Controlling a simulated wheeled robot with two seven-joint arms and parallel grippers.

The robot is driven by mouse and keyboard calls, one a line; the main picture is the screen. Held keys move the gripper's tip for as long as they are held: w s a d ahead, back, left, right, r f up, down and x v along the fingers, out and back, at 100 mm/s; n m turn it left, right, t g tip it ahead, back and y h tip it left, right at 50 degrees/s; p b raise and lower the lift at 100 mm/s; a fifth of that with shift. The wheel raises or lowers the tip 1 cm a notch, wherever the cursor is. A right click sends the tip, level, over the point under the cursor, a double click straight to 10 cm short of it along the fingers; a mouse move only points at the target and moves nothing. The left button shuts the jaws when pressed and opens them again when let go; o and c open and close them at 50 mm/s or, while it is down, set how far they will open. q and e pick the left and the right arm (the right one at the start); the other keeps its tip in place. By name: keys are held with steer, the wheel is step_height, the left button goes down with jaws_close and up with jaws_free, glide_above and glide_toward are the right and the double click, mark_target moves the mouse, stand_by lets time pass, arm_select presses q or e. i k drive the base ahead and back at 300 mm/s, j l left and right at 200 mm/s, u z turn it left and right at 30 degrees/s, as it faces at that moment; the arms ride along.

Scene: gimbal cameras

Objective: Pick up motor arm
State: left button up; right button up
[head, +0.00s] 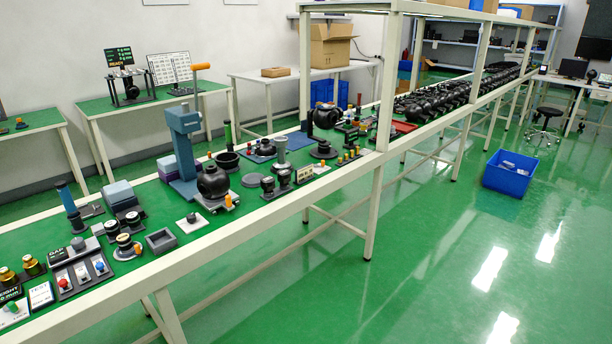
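I cannot tell for certain which part is the motor arm. Several small dark parts stand on the long green-topped workbench (240,205). A round black unit (213,184) sits on a dark base below a blue-grey press (185,150) with an orange handle. Another round black unit (326,115) is farther along the bench. Small black round parts (125,244) stand near the front left, beside an empty grey square tray (161,241). Neither of my grippers is in view.
A control box (82,272) with coloured buttons is at the near left. Many black units (450,97) line the far bench under a white overhead frame (395,70). A blue bin (509,173) stands on the floor at right. The green floor (430,260) in front is clear.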

mark_target(284, 175)
steer(key=i+j, duration=0.2)
steer(key=i, duration=0.25)
steer(key=i+j, duration=0.2)
steer(key=i, duration=0.25)
steer(key=i+j, duration=0.2)
steer(key=i, duration=0.25)
